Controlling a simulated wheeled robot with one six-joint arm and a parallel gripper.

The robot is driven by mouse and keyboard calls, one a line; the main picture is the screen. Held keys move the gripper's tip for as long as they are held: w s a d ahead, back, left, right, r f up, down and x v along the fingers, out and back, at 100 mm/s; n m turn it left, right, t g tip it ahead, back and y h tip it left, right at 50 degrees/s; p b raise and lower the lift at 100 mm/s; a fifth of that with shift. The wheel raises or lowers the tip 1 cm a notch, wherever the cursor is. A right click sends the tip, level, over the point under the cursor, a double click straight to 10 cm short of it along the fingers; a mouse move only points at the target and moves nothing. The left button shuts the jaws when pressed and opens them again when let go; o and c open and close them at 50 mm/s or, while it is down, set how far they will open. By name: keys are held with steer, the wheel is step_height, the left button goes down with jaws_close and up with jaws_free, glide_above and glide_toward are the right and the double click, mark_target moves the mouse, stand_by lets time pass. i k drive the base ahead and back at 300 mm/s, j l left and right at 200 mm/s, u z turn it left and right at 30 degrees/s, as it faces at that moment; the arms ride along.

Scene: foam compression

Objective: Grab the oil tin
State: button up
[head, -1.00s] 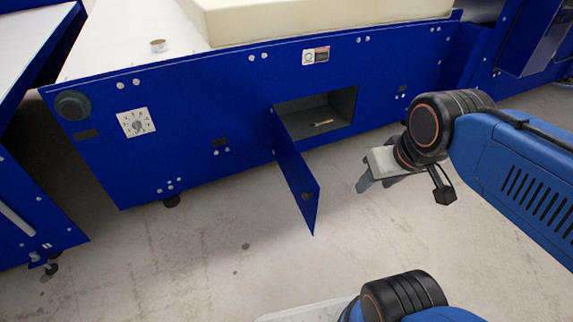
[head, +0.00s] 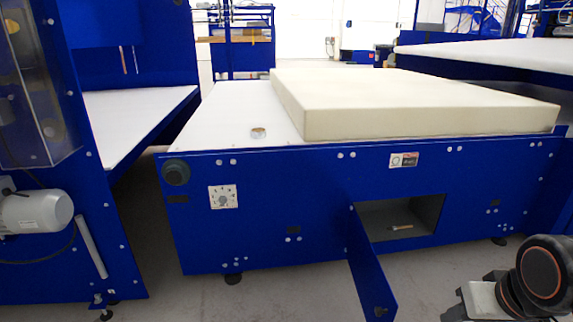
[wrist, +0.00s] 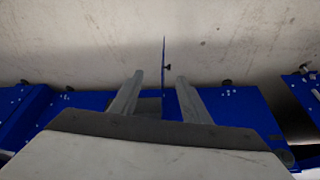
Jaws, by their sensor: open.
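I cannot make out anything that is clearly an oil tin. A blue machine (head: 270,225) has an open compartment (head: 372,216) in its front, with its blue door (head: 371,275) swung outward. A small tan, stick-like item (head: 400,227) lies inside; I cannot tell what it is. A small round metallic item (head: 258,133), like a ring or low tin, sits on the machine's white top.
A thick cream foam block (head: 420,116) covers much of the white top. Another blue machine with a grey motor (head: 38,212) stands at the left. The open door juts into the floor space in front. Bare concrete floor (head: 290,295) lies before the machine.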

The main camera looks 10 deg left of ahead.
mark_target(258, 133)
steer(key=i+j, duration=0.15)
steer(key=j, duration=0.25)
steer(key=i+j, duration=0.15)
steer(key=j, duration=0.25)
steer(key=i+j, duration=0.1)
steer(key=j, duration=0.3)
steer(key=i+j, duration=0.15)
steer(key=j, duration=0.3)
steer(key=i+j, duration=0.15)
steer(key=j, duration=0.25)
steer(key=i+j+z, duration=0.1)
steer(key=j, duration=0.3)
steer(key=i+j, duration=0.15)
steer(key=j, duration=0.25)
